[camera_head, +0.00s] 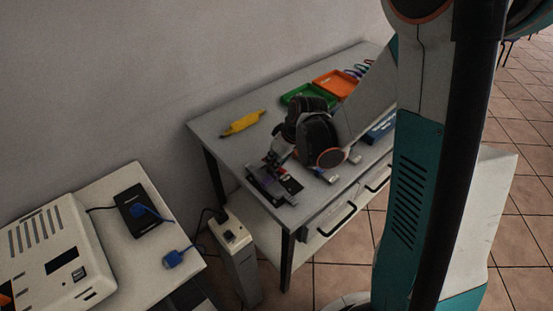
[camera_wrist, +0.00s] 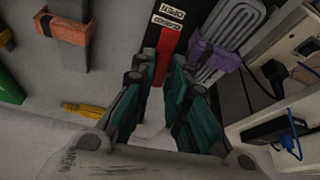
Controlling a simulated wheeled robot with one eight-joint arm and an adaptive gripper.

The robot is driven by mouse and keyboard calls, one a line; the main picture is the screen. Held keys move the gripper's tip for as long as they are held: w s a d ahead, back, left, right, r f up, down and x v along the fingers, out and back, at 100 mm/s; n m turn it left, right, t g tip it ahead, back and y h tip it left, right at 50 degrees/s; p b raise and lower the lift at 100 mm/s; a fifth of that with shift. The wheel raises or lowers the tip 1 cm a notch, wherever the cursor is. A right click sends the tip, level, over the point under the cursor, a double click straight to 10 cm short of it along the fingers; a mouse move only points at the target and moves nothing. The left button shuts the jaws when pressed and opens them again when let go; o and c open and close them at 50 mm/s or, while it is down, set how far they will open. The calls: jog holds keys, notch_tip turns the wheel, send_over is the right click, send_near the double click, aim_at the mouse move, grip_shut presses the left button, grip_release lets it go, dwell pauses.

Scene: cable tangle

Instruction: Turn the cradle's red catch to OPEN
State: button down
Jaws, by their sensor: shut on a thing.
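The cradle (camera_head: 262,182) is a dark fixture at the near edge of the grey table. Its red catch (camera_wrist: 169,42) lies between my fingertips in the wrist view, beside a black plate with upside-down labels (camera_wrist: 169,15), one reading OPEN. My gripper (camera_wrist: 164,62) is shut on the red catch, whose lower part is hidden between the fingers. In the head view my gripper (camera_head: 272,157) reaches down to the cradle, and my wrist hides part of it. A purple band (camera_wrist: 213,56) around a grey ribbed piece sits right of the catch.
A yellow tool (camera_head: 242,123), a green tray (camera_head: 297,94) and an orange tray (camera_head: 336,84) lie farther back on the table (camera_head: 214,140). An orange band (camera_wrist: 64,28) shows left in the wrist view. A side table (camera_head: 130,245) holds a black box (camera_head: 143,208) with blue plugs.

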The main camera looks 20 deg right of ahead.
dwell(0.4)
jog(key=c, duration=1.6)
grip_release()
jog(key=shift+c, duration=0.2)
jog(key=shift+r, duration=0.1)
jog(key=v, duration=1.1)
jog(key=shift+s+r, duration=0.25)
jog(key=shift+r, duration=0.15)
